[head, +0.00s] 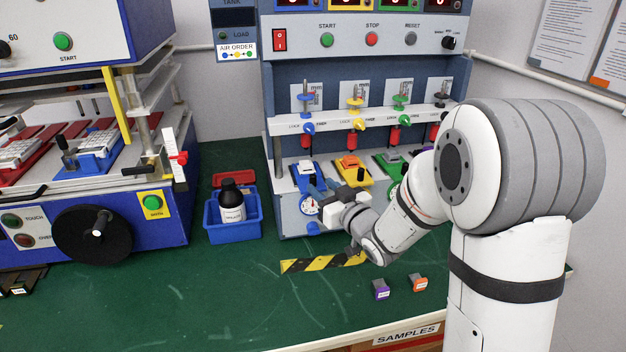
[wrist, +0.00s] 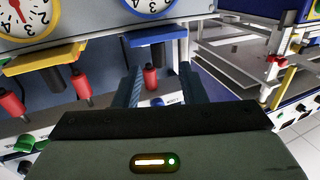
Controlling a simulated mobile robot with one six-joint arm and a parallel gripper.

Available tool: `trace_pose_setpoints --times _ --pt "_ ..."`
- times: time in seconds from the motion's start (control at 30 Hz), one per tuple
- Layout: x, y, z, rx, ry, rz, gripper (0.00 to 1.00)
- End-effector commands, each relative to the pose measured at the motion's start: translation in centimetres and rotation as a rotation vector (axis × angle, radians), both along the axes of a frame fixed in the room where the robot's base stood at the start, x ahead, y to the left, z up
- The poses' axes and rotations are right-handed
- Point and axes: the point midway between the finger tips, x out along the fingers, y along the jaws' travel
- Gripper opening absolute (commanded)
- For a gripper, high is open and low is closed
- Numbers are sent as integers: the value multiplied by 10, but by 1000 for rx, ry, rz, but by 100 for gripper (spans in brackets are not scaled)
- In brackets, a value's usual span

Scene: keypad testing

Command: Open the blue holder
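The blue holder (head: 302,171) is at the left end of the row on the test machine, with a white piece on top. My gripper (head: 323,188) is low in front of it, close to its right side, and its fingers partly hide the lower part. In the wrist view the two blue-grey fingers (wrist: 158,72) are apart. A blue bar (wrist: 157,35) lies across near their tips, and a red-capped pin (wrist: 151,78) shows between them. I see nothing clamped in the fingers. I cannot tell whether they touch the bar.
The yellow holder (head: 352,169) and green holder (head: 390,163) stand to the right. A round gauge (head: 310,206) sits below the blue holder. A blue bin (head: 215,224) with a black bottle (head: 231,203) stands left. The green bench (head: 210,295) is mostly clear in front.

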Motion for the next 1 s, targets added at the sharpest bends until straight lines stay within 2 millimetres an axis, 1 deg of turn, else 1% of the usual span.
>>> trace_pose_setpoints --times 0.17,0.4,0.5,0.63,0.87,1.0 --pt "19 11 0 -1 1 -2 37" --pt "51 29 0 0 0 -9 37" --pt "59 34 0 -1 1 -10 37" --pt "63 37 0 -1 1 -10 37" --pt "64 37 0 -1 1 -12 37" --pt "64 36 0 -1 1 -12 26"
